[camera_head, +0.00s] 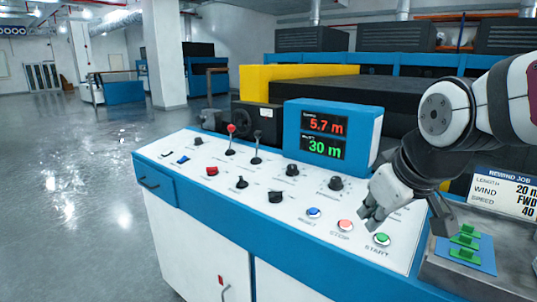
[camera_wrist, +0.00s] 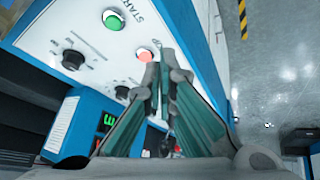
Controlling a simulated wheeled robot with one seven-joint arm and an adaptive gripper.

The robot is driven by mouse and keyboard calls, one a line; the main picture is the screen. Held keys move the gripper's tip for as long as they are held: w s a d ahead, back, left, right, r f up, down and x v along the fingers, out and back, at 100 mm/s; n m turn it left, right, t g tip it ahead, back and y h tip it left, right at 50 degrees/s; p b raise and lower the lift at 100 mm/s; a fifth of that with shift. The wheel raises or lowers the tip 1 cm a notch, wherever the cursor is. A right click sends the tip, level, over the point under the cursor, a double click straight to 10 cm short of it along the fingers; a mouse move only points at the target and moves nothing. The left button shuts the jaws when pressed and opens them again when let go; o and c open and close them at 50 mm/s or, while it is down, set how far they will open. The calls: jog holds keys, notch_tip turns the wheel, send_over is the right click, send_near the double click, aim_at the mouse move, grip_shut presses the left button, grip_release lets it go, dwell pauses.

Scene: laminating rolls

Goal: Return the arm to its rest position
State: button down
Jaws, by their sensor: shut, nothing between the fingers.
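My gripper (camera_head: 371,216) is at the right end of the white control panel (camera_head: 200,150), near the row of labelled buttons. The green START button (camera_head: 382,239) is just below and right of the fingertips, and the red STOP button (camera_head: 344,225) is just to their left. In the wrist view the closed fingers (camera_wrist: 160,62) point toward the panel, with nothing between them. The STOP button (camera_wrist: 145,54) and START button (camera_wrist: 113,20) show beyond the fingertips. I cannot tell how far the tips are from the panel. My arm comes in from the right edge.
A blue display box (camera_head: 332,135) reading 5.7 m and 30 m stands behind the panel. Knobs and two upright levers (camera_head: 256,148) rise from the panel. A REWIND JOB sign (camera_head: 505,193) and a blue pad with green blocks (camera_head: 466,250) are at right. Open floor (camera_head: 70,200) lies left.

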jog(key=s+d+f+m+g, duration=0.1)
jog(key=s+f+m+g, duration=0.2)
jog(key=s, duration=0.9)
jog(key=s+f+m+g, duration=0.2)
jog(key=s, duration=1.1)
notch_tip(320, 180, up, 15)
jog(key=t+p, duration=0.2)
jog(key=p, duration=1.1)
jog(key=shift+w+d+f+t+h, duration=0.15)
jog(key=shift+w+d+t+h, duration=0.1)
jog(key=shift+w+t+h, duration=0.2)
